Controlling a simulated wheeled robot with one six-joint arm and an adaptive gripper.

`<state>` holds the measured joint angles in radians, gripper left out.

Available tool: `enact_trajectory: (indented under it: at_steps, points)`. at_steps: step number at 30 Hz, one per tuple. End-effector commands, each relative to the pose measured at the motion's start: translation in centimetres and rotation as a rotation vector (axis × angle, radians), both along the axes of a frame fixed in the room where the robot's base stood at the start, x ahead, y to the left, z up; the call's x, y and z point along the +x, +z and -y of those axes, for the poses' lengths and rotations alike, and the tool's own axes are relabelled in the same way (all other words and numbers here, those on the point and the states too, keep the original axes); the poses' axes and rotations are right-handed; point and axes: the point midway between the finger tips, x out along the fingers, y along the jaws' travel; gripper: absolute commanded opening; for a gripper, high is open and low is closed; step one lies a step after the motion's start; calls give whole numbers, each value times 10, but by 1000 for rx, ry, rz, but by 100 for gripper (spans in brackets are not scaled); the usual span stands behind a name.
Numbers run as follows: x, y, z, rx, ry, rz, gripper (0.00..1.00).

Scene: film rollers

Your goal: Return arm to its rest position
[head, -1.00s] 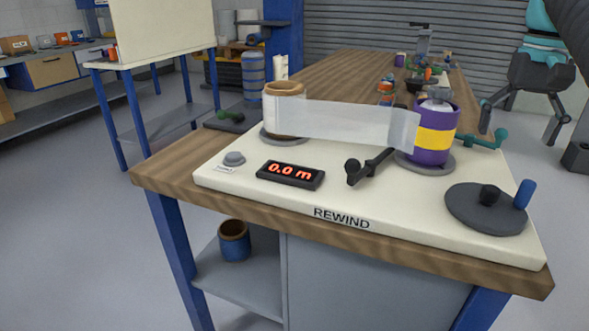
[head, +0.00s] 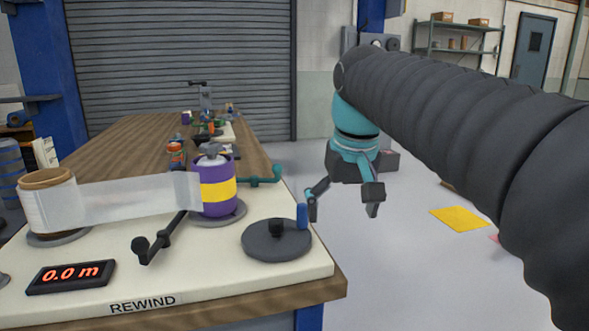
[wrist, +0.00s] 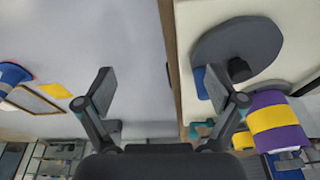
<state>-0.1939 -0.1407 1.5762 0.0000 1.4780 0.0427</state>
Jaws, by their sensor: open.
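My gripper (head: 342,200) is open and empty in the head view. It hangs to the right of the rewind bench, past the bench's right edge in the picture. In the wrist view my gripper (wrist: 166,108) shows its two fingers spread, with floor and the bench edge behind them. My dark, ribbed arm runs from the right edge of the head view to the gripper. The dark disc (head: 277,240) with a blue handle (head: 302,217) is on the bench near the gripper; the disc also shows in the wrist view (wrist: 232,50).
The cream rewind board (head: 210,282) carries a purple and yellow roller (head: 214,190), a film roll (head: 48,203), a black lever (head: 160,237) and a display (head: 71,276) reading 0.0 m. A teal lever (head: 262,177) sticks out behind. Open floor lies right, with a yellow patch (head: 460,219).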

Motion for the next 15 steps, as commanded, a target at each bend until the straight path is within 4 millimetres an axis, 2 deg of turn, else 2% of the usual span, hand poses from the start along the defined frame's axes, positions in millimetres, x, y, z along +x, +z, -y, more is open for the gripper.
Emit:
enact_trajectory:
  at_steps: [1, 6, 15]
  points:
    - [-15, -9, 10, 3, -15, 20, 94]
    - [-56, -47, 35, 11, -54, 89, 94]
    - [-129, -132, 67, 14, -121, 205, 94]
